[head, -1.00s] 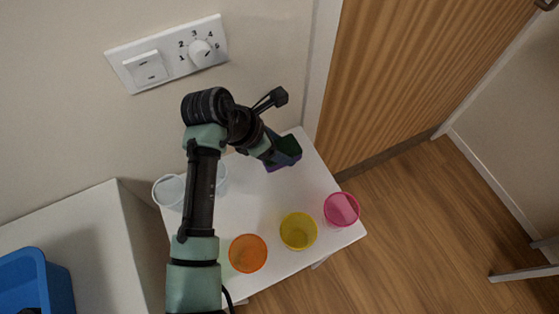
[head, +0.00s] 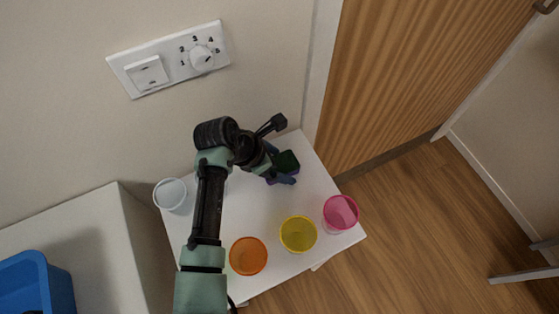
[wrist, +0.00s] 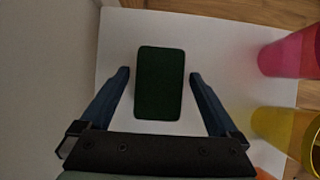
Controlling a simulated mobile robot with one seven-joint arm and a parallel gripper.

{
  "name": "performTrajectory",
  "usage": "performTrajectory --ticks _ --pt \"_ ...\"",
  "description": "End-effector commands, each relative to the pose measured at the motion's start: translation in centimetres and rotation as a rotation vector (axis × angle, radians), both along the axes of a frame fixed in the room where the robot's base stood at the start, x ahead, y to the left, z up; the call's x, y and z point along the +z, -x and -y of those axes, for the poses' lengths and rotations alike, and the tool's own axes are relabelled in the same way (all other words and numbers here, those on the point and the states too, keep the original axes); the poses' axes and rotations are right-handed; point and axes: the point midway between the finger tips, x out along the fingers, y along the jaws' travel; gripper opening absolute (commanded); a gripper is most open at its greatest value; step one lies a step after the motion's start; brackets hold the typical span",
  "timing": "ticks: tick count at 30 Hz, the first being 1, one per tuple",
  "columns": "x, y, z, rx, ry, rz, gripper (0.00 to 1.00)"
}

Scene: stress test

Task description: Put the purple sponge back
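The sponge (head: 287,161) has a dark green top and a little purple at its lower edge. It is at the far right of the small white table, near the wall and the door. My gripper (head: 284,166) is over it, coming from the left. In the wrist view the sponge (wrist: 159,85) shows only its green face, upright in the picture against the white tabletop. My gripper (wrist: 159,76) is open, with one blue finger on each side of the sponge and a visible gap on both sides. The sponge's underside is hidden.
An orange cup (head: 248,256), a yellow cup (head: 298,234) and a pink cup (head: 341,213) stand along the table's front edge. A clear cup (head: 170,194) stands at the left. A blue bin (head: 50,284) is at lower left. The table's middle (head: 250,215) is clear.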

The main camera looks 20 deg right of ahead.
Motion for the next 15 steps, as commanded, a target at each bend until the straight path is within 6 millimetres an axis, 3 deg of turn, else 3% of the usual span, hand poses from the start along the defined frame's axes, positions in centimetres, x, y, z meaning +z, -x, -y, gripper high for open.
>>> performTrajectory --ticks 12,15 --pt "-0.8 -0.1 -0.1 0.0 -0.001 0.004 0.96" --pt "1.8 -0.1 -1.1 0.003 0.004 0.004 0.96"
